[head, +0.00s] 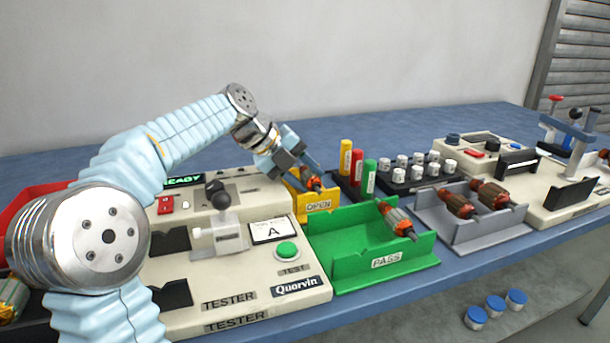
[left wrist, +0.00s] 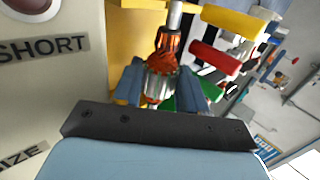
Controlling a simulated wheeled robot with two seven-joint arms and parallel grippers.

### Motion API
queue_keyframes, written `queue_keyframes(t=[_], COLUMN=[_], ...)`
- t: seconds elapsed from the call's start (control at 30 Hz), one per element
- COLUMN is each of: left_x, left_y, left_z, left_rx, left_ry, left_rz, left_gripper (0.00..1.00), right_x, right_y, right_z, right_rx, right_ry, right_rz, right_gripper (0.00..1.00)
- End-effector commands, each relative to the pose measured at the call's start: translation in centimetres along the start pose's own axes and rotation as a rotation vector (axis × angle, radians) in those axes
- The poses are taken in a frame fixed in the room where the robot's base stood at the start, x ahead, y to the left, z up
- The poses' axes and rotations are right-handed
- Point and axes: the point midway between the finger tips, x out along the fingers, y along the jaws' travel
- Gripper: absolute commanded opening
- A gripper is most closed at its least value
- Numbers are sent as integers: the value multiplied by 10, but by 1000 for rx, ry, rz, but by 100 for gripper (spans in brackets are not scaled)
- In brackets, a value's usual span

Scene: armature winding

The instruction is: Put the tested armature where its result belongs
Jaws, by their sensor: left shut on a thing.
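My left gripper (head: 300,170) is shut on an armature (head: 312,183) with orange-red windings and a metal core, at the yellow bin (head: 318,209) labelled OPEN. In the left wrist view the armature (left wrist: 163,62) sits between the two blue fingers (left wrist: 160,88), with the yellow bin (left wrist: 131,45) behind it. I cannot tell whether it touches the bin. A green tray (head: 345,262) labelled PASS holds another armature (head: 397,219). The tester (head: 235,285) shows READY on its display and a card with A. A red bin (head: 32,205) is partly hidden behind my left arm. My right gripper is out of view.
Yellow, red and green cylinders (head: 357,165) stand just right of the yellow bin. A grey tray (head: 480,232) holds two armatures. Several white-capped pieces (head: 418,168) stand in a dark rack behind it. A winding machine (head: 565,190) stands at the far right.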

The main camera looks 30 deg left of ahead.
Motion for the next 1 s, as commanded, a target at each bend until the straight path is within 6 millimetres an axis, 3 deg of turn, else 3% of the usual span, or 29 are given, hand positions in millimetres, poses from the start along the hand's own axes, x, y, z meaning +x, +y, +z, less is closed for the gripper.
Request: queue_keyframes(t=[0.7, 0.73, 0.9, 1.0], left_x=[2, 2, 3, 3], left_y=[2, 2, 3, 4], left_z=[0, 0, 0, 0], left_rx=[0, 0, 0, -1], left_ry=[-1, -1, 0, 1], left_rz=[-1, -1, 0, 2], left_gripper=[0, 43, 69, 71], right_x=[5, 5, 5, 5], right_y=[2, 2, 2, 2], right_z=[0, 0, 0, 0], right_rx=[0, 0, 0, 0], right_ry=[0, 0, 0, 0], right_rz=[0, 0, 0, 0], right_gripper=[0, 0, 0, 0])
